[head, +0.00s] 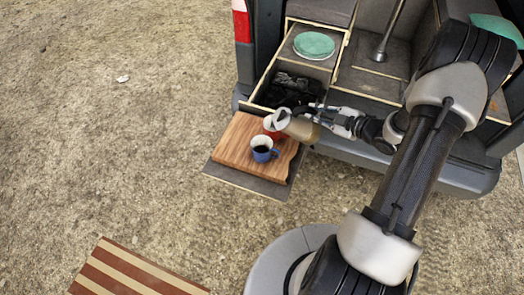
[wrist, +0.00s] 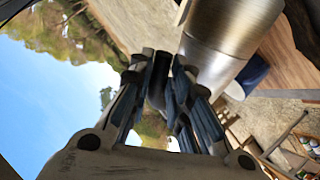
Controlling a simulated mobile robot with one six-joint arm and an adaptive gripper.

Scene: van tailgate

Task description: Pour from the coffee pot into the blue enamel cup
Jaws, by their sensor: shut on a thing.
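The coffee pot (head: 301,129) is a metallic cylinder, tipped well over with its mouth end to the left, above the wooden board. My gripper (head: 322,113) is shut on its handle. In the wrist view my gripper's fingers (wrist: 165,95) close around a dark handle, with the shiny pot body (wrist: 225,40) beyond them. The blue enamel cup (head: 261,154) stands upright on the board just in front of and below the pot's mouth. Its inside looks dark. A blue patch of the cup (wrist: 254,73) shows behind the pot in the wrist view. I cannot make out any stream.
A red cup (head: 270,133) stands close behind the blue cup, partly hidden by the pot. The wooden board (head: 234,146) lies on a pulled-out shelf at the van's tail. Behind it are an open drawer with a black item (head: 290,88) and a green-topped round thing (head: 313,45).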

